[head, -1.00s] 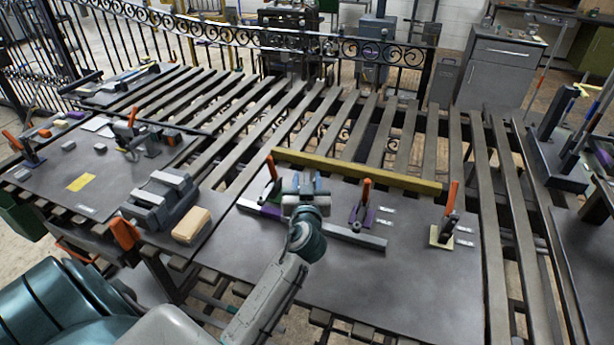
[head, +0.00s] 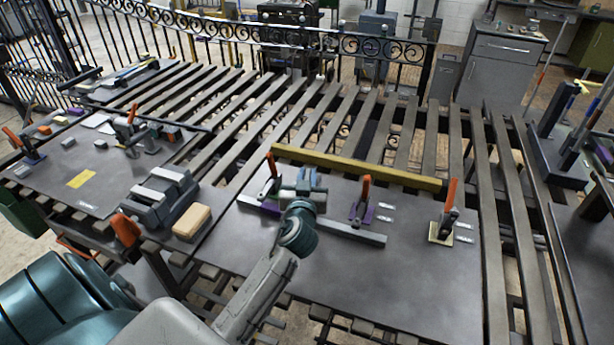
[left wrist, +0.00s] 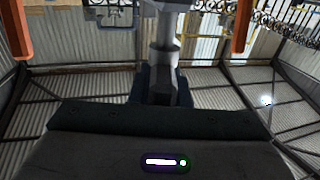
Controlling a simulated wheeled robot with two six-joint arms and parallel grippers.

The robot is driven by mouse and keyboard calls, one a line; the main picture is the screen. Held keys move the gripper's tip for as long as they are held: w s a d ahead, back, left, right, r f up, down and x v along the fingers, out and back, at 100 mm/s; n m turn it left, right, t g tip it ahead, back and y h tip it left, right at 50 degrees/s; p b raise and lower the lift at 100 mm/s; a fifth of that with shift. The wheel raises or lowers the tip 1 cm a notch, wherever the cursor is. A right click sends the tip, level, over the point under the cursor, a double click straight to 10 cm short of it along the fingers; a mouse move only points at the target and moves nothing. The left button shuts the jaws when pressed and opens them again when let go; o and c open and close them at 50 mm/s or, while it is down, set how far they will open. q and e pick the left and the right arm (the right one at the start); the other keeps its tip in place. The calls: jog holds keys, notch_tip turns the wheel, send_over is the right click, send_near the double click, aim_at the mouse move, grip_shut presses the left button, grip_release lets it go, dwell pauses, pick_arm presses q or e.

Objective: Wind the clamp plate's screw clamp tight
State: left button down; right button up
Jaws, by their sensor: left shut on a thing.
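My left gripper (head: 306,181) is over the plate's left part, reached from the front, between two orange handles. It is shut on a part of the screw clamp. In the left wrist view, a grey round screw clamp spindle (left wrist: 163,35) stands upright in front of my dark gripper (left wrist: 160,88). My gripper and wrist hide most of the screw clamp in the head view. My right gripper does not show.
Orange-handled clamps (head: 361,201) and (head: 446,212) stand to the right of my gripper. A yellow bar (head: 355,168) lies behind. A grey vise (head: 160,196) and a tan block (head: 192,221) are at left. The plate's front right is clear.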

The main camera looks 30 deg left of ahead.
pick_arm(q)
jog(key=m+t+h+p, duration=0.1)
jog(key=m+h, duration=0.1)
jog(key=h, duration=0.1)
jog(key=shift+r+m+t, duration=0.15)
jog(key=shift+m+t, duration=0.15)
jog(key=m+h+p, duration=0.1)
jog(key=h, duration=0.2)
jog(key=shift+d+m+p, duration=0.1)
jog(key=shift+m+p, duration=0.2)
jog(key=shift+p, duration=0.1)
jog(key=shift+m+t+h, duration=0.3)
jog(key=shift+m+h, duration=0.1)
jog(key=shift+h, duration=0.3)
jog(key=shift+f+m+h+b, duration=0.3)
jog(key=shift+m+h+b, duration=0.3)
jog(key=shift+h, duration=0.4)
jog(key=m+h+b, duration=0.1)
jog(key=b, duration=0.1)
jog(key=shift+d+h+b, duration=0.1)
jog(key=shift+h+b, duration=0.3)
jog(key=shift+r+m+h+b, duration=0.1)
jog(key=shift+m+h+b, duration=0.2)
jog(key=shift+b, duration=0.25)
jog(key=c, duration=1.4)
grip_release()
